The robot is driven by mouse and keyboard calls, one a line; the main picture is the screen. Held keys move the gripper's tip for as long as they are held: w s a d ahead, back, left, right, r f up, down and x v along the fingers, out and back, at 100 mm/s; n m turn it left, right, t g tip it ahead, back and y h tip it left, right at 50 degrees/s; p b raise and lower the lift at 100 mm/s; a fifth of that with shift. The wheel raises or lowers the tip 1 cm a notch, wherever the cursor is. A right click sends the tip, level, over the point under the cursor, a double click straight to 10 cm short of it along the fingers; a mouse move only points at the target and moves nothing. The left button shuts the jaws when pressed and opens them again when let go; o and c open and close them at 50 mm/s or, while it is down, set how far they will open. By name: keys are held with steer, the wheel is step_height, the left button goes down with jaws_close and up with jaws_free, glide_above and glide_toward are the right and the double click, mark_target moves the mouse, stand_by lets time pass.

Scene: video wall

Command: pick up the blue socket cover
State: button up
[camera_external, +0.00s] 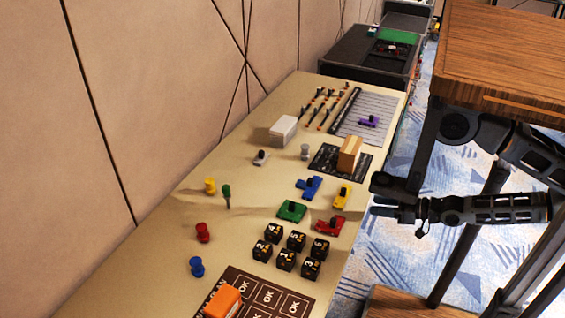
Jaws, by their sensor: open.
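Two blue things stand on the long beige table (160,240), and I cannot tell for sure which is the socket cover. One is a low flat blue piece with a dark knob (309,187), lying among similar green, yellow and red pieces. The other is a small round blue piece (197,266) near the front left. My gripper (376,196) is open and empty at the table's right edge, its fingers pointing left. It is right of both blue pieces and touches neither, with the yellow piece (342,196) between it and the flat one.
Green (292,211) and red (330,225) pieces lie close by, with several black number cubes (286,258) in front. A wooden block (349,153) stands on a dark mat behind. A white box (283,130) stands farther back. The table's left strip is mostly clear.

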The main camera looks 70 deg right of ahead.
steer(key=o, duration=0.5)
